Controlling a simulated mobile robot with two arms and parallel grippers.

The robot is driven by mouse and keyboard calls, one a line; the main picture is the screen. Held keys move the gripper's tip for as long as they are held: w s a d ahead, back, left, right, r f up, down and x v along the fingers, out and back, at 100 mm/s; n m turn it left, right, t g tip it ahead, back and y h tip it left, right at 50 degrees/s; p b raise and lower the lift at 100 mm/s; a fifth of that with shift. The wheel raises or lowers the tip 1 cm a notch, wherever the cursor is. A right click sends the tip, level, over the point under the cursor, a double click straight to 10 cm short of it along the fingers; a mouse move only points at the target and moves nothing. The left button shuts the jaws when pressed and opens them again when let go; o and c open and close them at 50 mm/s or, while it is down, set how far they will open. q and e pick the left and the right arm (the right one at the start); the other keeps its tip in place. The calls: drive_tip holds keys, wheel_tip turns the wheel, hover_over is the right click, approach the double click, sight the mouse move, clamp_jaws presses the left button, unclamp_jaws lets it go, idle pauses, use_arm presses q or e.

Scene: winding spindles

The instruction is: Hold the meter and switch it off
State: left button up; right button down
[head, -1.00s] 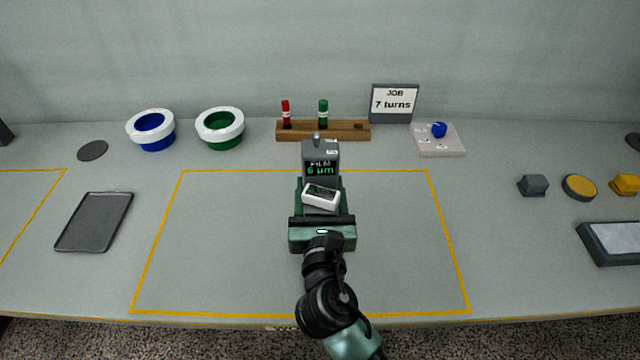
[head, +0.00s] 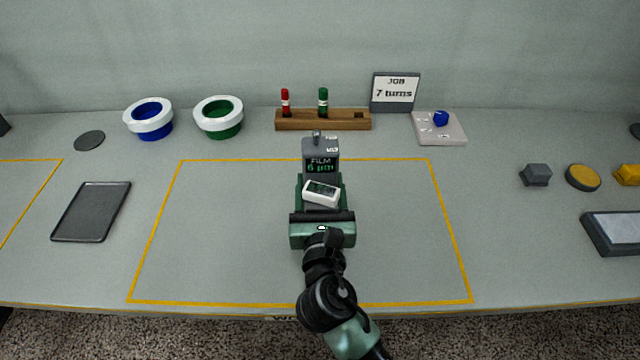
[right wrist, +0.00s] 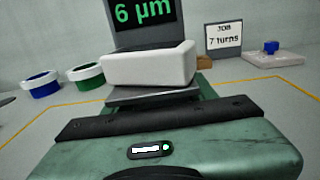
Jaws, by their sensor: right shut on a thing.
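The meter (head: 321,167) is a dark grey box with a lit green display reading "FILM 6 µm". A small grey lever (head: 317,137) stands on its top. In the right wrist view, the meter's display (right wrist: 142,14) shows "6 µm" at the top. My right gripper (head: 321,188) is shut on the meter at the middle of the table, with its fingertips mostly hidden. A white block with a dark panel (head: 321,193) sits in front of the meter's lower part; I cannot tell if it belongs to my gripper. My left gripper is not in view.
Behind stand a wooden rack (head: 340,121) with a red and a green marker, a "7 turns" sign (head: 395,92) and a pale plate (head: 451,133) with a blue knob. Two white-rimmed cups and a dark tray (head: 91,212) are left. The yellow-outlined area around the gripper is clear.

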drive_tip(key=shift+f, duration=0.65)
idle(0.5)
